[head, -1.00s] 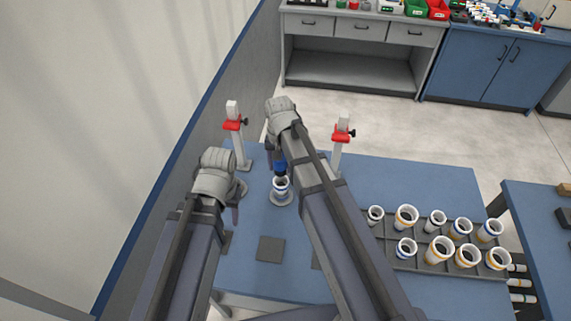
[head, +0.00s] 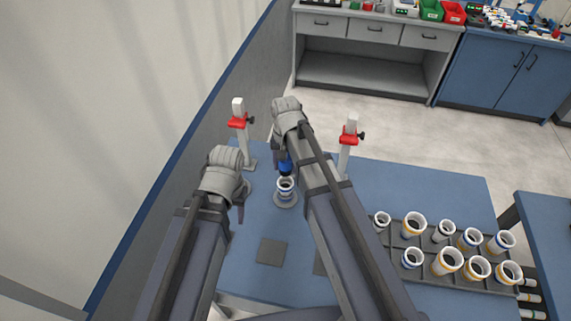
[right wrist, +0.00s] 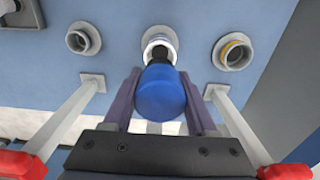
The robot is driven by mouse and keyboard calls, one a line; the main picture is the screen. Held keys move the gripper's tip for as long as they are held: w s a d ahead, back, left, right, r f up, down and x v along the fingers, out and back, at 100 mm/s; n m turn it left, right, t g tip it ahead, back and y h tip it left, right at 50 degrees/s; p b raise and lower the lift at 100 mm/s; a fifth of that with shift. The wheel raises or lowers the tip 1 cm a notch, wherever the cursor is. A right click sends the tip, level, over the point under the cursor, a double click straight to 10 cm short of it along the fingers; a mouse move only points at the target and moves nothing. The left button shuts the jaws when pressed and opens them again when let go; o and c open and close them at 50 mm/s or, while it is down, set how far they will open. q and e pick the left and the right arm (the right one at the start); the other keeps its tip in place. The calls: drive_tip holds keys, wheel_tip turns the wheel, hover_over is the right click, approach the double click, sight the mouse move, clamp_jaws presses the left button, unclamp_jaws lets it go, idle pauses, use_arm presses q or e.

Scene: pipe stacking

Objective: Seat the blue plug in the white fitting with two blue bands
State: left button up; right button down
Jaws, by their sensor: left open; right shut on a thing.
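The blue plug (head: 285,168) is held by my right gripper (head: 279,158), close above the white fitting with two blue bands (head: 286,187). The fitting stands upright on a round grey base. In the right wrist view the blue plug (right wrist: 161,93) sits between the two fingers, its dark end over the mouth of the white fitting (right wrist: 158,40). I cannot tell whether that end touches or enters the mouth. My left gripper (head: 240,207) is open and empty, left of the fitting and partly hidden by its own wrist.
Posts with red clamps stand left (head: 239,122) and right (head: 349,135) behind the fitting. A grey rack (head: 385,240) at right holds several banded white fittings. The right wrist view shows a grey fitting (right wrist: 83,38) and a yellow-banded one (right wrist: 232,52) either side. Flat dark pads lie in front.

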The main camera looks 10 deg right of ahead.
sight(285, 173)
drive_tip(key=shift+f+b, duration=1.8)
drive_tip(key=shift+f, duration=0.35)
drive_tip(key=shift+f+b, duration=0.9)
drive_tip(key=shift+c, duration=0.6)
unclamp_jaws()
wheel_tip(285, 173, up, 8)
drive_tip(key=p, duration=0.8)
drive_tip(key=shift+f, duration=0.1)
